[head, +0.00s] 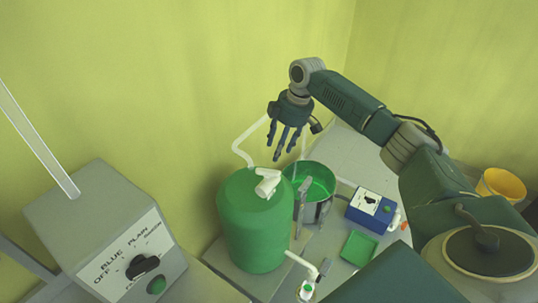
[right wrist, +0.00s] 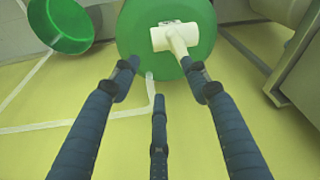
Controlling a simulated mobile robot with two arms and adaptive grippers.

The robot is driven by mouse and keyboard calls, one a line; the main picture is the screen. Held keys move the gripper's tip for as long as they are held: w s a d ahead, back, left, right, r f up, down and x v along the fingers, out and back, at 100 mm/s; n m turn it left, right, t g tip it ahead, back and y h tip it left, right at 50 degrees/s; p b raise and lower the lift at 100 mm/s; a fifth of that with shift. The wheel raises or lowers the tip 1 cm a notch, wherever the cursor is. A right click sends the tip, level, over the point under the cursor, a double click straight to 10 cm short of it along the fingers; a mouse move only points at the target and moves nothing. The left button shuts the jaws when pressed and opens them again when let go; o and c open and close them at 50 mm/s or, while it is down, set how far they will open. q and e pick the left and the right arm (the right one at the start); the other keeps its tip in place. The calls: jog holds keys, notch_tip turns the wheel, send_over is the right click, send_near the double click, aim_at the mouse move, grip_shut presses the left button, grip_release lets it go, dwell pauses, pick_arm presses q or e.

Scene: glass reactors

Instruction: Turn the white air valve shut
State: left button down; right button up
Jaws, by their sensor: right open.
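The white air valve (head: 268,183) sits on top of the green vessel (head: 252,232) in the head view. It also shows at the upper middle of the right wrist view (right wrist: 175,38), as a white T-shaped piece on the round green top. My right gripper (head: 287,145) is open and empty, with its fingers spread and pointing down, above and behind the valve. In the right wrist view its fingers (right wrist: 160,85) reach toward the vessel top without visibly touching the valve. My left gripper is not in view.
A grey control box (head: 110,235) with a black knob stands at left. A green-lined metal pot (head: 318,184) stands right of the vessel, near a blue box (head: 370,208) and a green tray (head: 358,248). A white pipe (head: 240,146) rises behind the vessel. A yellow bucket (head: 503,184) is at right.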

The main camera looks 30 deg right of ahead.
aim_at(268, 169)
notch_tip(268, 169, up, 3)
jog(key=s+a+t+y+p, duration=0.1)
jog(key=s+a, duration=0.1)
jog(key=s, duration=0.1)
pick_arm(q)
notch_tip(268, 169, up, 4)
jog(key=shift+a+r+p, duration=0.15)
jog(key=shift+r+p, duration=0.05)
jog(key=shift+p, duration=1.05)
pick_arm(e)
jog(key=x, duration=1)
jog(key=shift+w+d+f, duration=0.2)
jog(key=shift+w+f, duration=0.05)
jog(key=c, duration=1.2)
jog(key=shift+o, duration=0.2)
jog(key=shift+r+p, duration=0.15)
jog(key=shift+p, duration=0.15)
jog(key=m+t+h+p, duration=0.1)
jog(key=m+p, duration=0.2)
jog(key=p, duration=0.2)
jog(key=shift+s+r+m, duration=0.1)
jog(key=shift+r+m, duration=0.05)
jog(key=shift+m, duration=0.45)
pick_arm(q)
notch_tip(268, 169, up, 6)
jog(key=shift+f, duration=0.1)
